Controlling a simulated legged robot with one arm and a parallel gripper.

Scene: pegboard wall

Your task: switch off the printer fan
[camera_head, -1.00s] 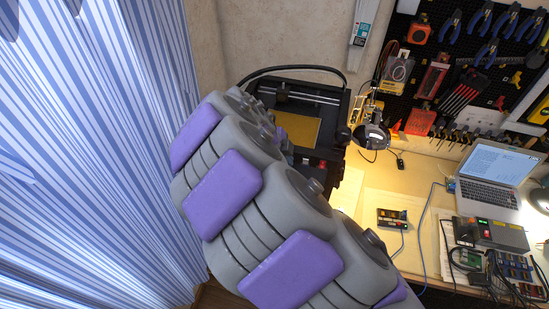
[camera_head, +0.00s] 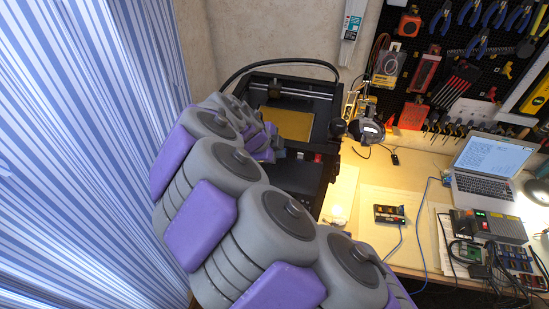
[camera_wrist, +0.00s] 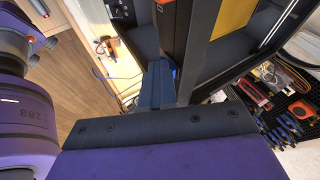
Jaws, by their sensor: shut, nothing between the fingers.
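The printer (camera_head: 325,107) is a black open-frame machine with a yellow-orange bed (camera_head: 287,123), at the back left of the table. A small red part (camera_head: 318,157) shows at its front right; I cannot tell whether it is the fan's switch. My arm covers the printer's left and lower front. In the wrist view, my gripper (camera_wrist: 158,86) is shut and empty, its narrow blue-grey fingers pointing at the printer's dark frame. A strip of the yellow bed (camera_wrist: 232,17) shows beyond them. I cannot tell whether the fingertips touch the printer. The fan itself is not clearly visible.
A round-headed lamp (camera_head: 369,131) stands just right of the printer. A small circuit board (camera_head: 389,214), a laptop (camera_head: 487,172) and a power supply box (camera_head: 497,227) lie farther right. A striped curtain (camera_head: 90,150) hangs close on the left. Tools hang on the pegboard (camera_head: 455,75).

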